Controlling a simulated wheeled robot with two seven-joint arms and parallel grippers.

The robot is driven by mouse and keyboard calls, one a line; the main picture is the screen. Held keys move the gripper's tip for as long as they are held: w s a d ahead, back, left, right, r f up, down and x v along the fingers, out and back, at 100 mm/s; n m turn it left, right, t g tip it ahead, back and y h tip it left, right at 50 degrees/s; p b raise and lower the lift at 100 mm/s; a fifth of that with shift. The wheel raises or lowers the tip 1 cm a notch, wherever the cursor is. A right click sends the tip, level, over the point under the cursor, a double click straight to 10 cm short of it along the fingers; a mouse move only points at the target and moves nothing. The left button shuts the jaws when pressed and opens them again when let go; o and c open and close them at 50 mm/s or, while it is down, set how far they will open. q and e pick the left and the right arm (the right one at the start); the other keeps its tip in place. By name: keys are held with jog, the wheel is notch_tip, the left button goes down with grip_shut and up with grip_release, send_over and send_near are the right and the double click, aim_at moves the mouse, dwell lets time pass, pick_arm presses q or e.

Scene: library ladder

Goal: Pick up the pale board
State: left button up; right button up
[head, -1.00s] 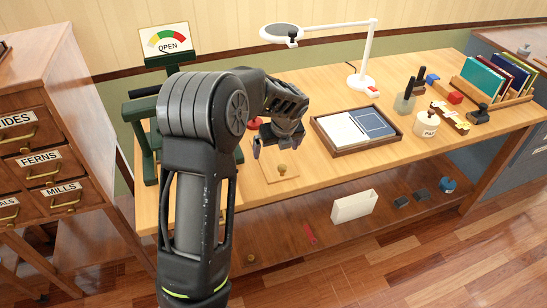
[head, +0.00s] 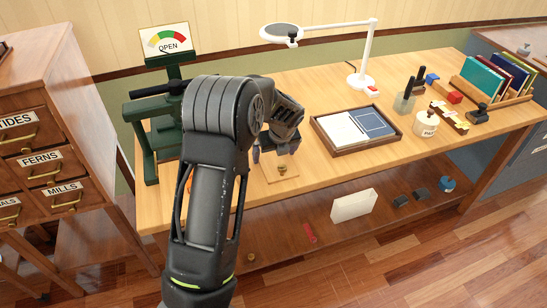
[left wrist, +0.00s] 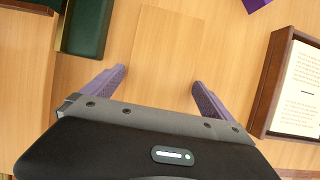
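The pale board (head: 284,181) lies flat on the wooden workbench, with a small brass knob on it. My left gripper (head: 275,153) is over the far part of the board in the head view and hides some of it. Its fingers are spread and hold nothing. Whether the fingers touch the board is unclear. My right gripper is not in view.
A dark green press (head: 150,150) stands close left of my arm. A wooden tray (head: 345,148) with papers lies to the right; it also shows in the left wrist view (left wrist: 272,85). A white lamp (head: 361,75) stands behind. A lower shelf (head: 290,225) runs below the bench.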

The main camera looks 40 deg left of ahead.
aim_at(274, 158)
pick_arm(q)
jog(key=c, duration=1.1)
jog(key=shift+r, duration=0.1)
jog(key=shift+c, duration=0.2)
notch_tip(274, 158, up, 10)
dwell(0.4)
